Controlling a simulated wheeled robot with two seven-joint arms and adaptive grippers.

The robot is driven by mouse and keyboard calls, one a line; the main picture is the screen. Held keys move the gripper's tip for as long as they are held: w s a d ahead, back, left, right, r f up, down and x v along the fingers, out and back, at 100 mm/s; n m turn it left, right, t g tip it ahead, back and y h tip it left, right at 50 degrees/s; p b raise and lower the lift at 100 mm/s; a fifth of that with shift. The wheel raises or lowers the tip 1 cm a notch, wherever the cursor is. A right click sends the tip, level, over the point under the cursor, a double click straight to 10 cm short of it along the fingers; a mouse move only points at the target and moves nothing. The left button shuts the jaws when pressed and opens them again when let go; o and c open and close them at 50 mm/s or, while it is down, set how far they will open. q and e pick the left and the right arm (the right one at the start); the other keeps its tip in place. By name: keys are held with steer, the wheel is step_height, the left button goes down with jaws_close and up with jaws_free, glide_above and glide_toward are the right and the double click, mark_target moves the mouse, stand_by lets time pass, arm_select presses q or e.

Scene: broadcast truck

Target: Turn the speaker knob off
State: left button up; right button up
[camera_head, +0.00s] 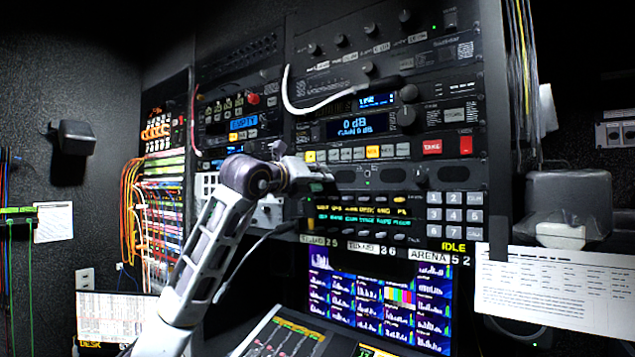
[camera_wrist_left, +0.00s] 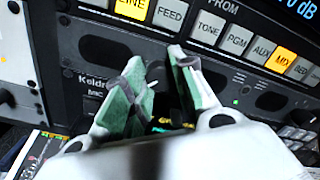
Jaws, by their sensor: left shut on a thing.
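My left gripper (camera_head: 322,178) reaches in from the left to the rack front, at the black strip panel below the row of lit buttons. In the left wrist view its two green-padded fingers (camera_wrist_left: 157,68) point at this dark panel, below the FEED button. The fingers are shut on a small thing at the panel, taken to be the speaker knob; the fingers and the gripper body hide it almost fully. I cannot read which way the knob points. My right gripper is not in view.
Lit buttons (camera_head: 373,152) run just above the gripper, with a red button (camera_head: 432,147) to the right. Below are a green-lettered key panel (camera_head: 365,215) and a monitor (camera_head: 380,300). A white cable (camera_head: 310,107) loops above. A paper sheet (camera_head: 555,290) hangs at right.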

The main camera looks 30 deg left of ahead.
arm_select(q)
steer(key=o, duration=1)
steer(key=shift+s, duration=0.1)
steer(key=shift+s+a+f, duration=0.1)
steer(key=shift+s+a, duration=0.25)
steer(key=shift+s, duration=1.6)
steer(key=shift+s+a, duration=0.3)
steer(key=shift+s, duration=1.65)
steer(key=shift+s+a+f, duration=0.1)
steer(key=shift+s+a, duration=0.25)
steer(key=shift+s, duration=1.6)
steer(key=shift+r, duration=0.1)
